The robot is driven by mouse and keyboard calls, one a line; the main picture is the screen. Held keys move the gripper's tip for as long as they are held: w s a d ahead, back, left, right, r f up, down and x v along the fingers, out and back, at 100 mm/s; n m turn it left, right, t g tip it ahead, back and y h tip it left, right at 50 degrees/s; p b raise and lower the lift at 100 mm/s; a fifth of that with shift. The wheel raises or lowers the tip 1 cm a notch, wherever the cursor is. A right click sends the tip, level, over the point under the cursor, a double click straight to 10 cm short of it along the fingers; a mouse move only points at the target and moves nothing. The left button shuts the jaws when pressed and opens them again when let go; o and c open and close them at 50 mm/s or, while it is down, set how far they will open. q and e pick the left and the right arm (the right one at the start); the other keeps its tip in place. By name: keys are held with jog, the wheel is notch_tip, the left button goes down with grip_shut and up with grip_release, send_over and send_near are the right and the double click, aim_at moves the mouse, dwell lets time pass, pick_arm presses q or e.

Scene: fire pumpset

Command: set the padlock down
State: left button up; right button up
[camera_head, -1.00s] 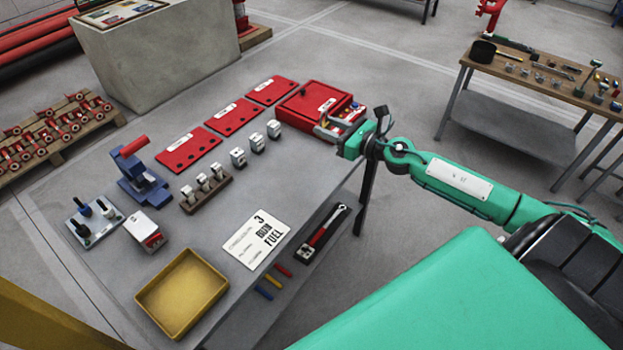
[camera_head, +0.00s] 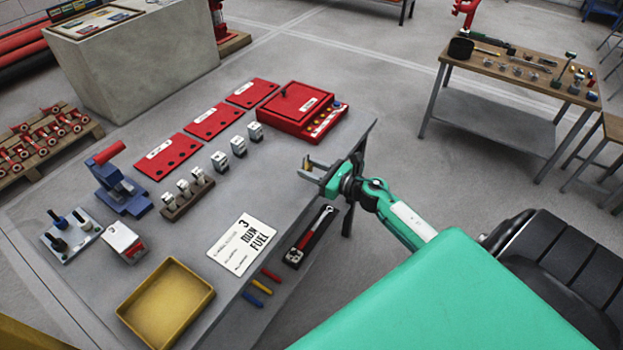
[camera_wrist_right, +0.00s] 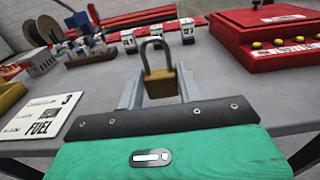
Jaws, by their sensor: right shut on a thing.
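The padlock (camera_wrist_right: 160,80) has a brass body and a grey shackle that points up. In the right wrist view it sits between the two fingers of my right gripper (camera_wrist_right: 161,92), which is shut on it. In the head view my right gripper (camera_head: 312,172) is at the right edge of the grey table (camera_head: 300,150), in front of the red box. The padlock (camera_head: 306,162) shows there as a small brass spot. I cannot tell whether it touches the table. My left gripper is not in view.
The red box (camera_head: 300,105) with a row of buttons stands behind my right gripper. Small grey blocks (camera_head: 238,147) and red plates (camera_head: 213,122) lie to the left. A "3 run fuel" card (camera_head: 242,244) and yellow tray (camera_head: 167,303) are nearer. Grey tabletop around the gripper is clear.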

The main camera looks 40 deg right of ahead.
aim_at(311, 186)
notch_tip(311, 186, down, 4)
jog(key=shift+r, duration=0.15)
jog(key=o, duration=1)
jog(key=shift+o, duration=0.2)
